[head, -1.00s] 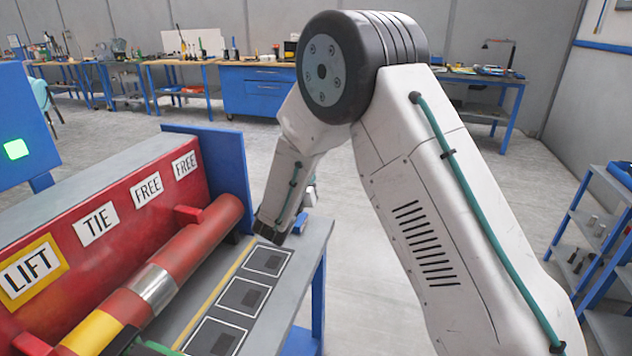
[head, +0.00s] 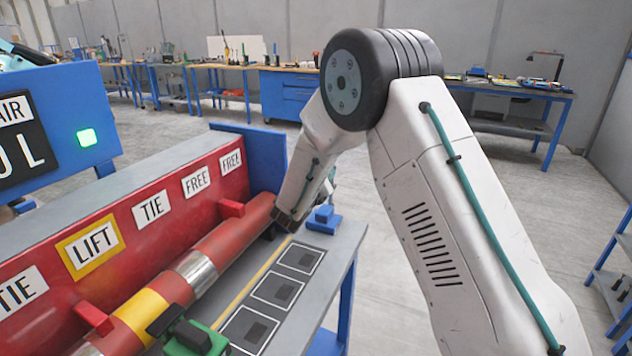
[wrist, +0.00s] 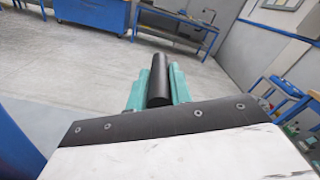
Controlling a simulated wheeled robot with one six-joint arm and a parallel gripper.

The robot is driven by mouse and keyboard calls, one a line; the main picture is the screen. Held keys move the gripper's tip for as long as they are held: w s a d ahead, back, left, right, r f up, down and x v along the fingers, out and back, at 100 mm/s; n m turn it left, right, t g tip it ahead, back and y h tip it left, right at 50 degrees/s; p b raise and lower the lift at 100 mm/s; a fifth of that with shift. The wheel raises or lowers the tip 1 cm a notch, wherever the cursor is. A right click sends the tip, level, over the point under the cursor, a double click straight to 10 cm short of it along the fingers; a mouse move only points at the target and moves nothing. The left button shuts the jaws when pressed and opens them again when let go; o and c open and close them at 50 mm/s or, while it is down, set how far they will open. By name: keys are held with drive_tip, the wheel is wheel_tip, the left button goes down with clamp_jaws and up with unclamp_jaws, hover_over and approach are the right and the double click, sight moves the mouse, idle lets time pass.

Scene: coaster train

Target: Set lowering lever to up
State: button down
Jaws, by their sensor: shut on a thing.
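My gripper's two teal fingers (wrist: 158,88) are shut on a black cylindrical handle (wrist: 160,80), which stands up between them in the wrist view. It looks like the grip of the lowering lever; the lever's lower part is hidden there. In the head view my gripper is mostly hidden behind my wrist, with only a bit of teal showing. A small blue block (head: 323,220) sits on the bench's far end just beside my wrist. It may be the lever's base. The lever's angle cannot be told.
A red panel (head: 150,240) with LIFT, TIE and FREE labels stands left, a thick red pipe (head: 235,238) before it. The grey bench top (head: 318,300) has outlined dark squares. A green and black part (head: 195,338) is at the near edge. Open floor lies beyond.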

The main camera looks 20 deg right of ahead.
drive_tip(key=shift+w+a+f, duration=0.1)
drive_tip(key=shift+w+a, duration=0.05)
drive_tip(key=shift+a, duration=0.05)
drive_tip(key=c, duration=1.3)
unclamp_jaws()
drive_tip(key=shift+o, duration=0.2)
drive_tip(key=v, duration=0.8)
drive_tip(key=shift+d, duration=0.1)
